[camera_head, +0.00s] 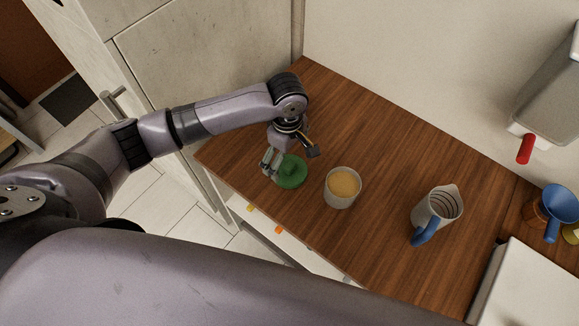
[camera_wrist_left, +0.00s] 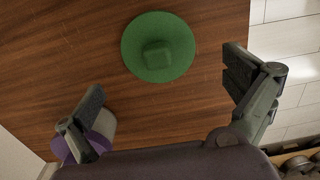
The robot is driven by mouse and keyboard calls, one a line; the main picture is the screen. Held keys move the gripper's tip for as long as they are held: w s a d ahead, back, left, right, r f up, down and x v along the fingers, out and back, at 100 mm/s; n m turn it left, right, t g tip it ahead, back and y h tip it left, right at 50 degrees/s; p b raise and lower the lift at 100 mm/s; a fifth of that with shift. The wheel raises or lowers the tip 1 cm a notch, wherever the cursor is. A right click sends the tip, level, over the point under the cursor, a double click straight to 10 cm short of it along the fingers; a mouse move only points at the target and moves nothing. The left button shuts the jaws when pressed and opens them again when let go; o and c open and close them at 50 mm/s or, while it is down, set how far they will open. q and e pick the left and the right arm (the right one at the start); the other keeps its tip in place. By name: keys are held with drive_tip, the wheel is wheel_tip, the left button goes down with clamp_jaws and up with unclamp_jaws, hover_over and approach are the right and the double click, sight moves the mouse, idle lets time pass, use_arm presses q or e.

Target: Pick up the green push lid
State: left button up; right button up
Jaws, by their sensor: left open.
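The green push lid (camera_head: 291,172) lies flat on the wooden counter, near its front edge. It is round with a raised knob in the middle. My left gripper (camera_head: 286,167) is above the lid in the head view and covers part of it. In the left wrist view the lid (camera_wrist_left: 158,47) shows whole, ahead of and between the spread fingers of the left gripper (camera_wrist_left: 160,98). The left gripper is open and empty, and its fingers are apart from the lid. My right gripper is not in view.
A pale container with yellowish contents (camera_head: 342,187) stands just right of the lid. A clear measuring jug with a blue handle (camera_head: 437,213) is farther right. A blue funnel-like item (camera_head: 559,204) is at the far right. The wooden counter (camera_head: 385,145) is bare behind the container.

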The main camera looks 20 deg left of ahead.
sight(287, 165)
use_arm(q)
wheel_tip(287, 165, down, 5)
drive_tip(key=shift+w+r+p, duration=0.1)
drive_tip(key=shift+w+p, duration=0.05)
drive_tip(key=shift+p, duration=0.25)
drive_tip(key=shift+c, duration=0.5)
drive_tip(key=shift+s, duration=0.2)
drive_tip(key=c, duration=2)
